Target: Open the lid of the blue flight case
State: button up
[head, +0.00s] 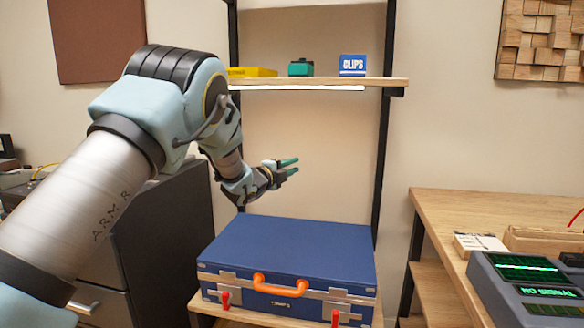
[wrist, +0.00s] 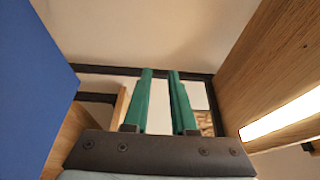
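The blue flight case (head: 290,247) sits on a low wooden shelf in the head view, its lid down. Its front has metal trim, an orange handle (head: 280,287) and two red latches, one at the left (head: 225,298) and one at the right (head: 335,318). I cannot tell whether the latches are fastened. My gripper (head: 294,166) is above the case, clear of the lid, with its green fingers pointing right. In the wrist view the fingers (wrist: 160,72) are apart with nothing between them. A blue surface, seemingly the lid (wrist: 35,85), fills the left side there.
An upper shelf (head: 320,82) above my gripper holds a yellow box (head: 252,72), a green item (head: 301,67) and a blue CLIPS box (head: 352,65). Black uprights flank the case. A wooden desk (head: 480,205) with electronics stands right, dark drawers (head: 165,230) left.

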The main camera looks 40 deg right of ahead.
grip_shut()
jog(key=shift+c, duration=1.5)
grip_release()
jog(key=o, duration=0.6)
jog(key=shift+c, duration=0.2)
jog(key=s+a+b, duration=0.2)
jog(key=a, duration=0.8)
jog(key=shift+a, duration=0.35)
jog(key=shift+c, duration=0.2)
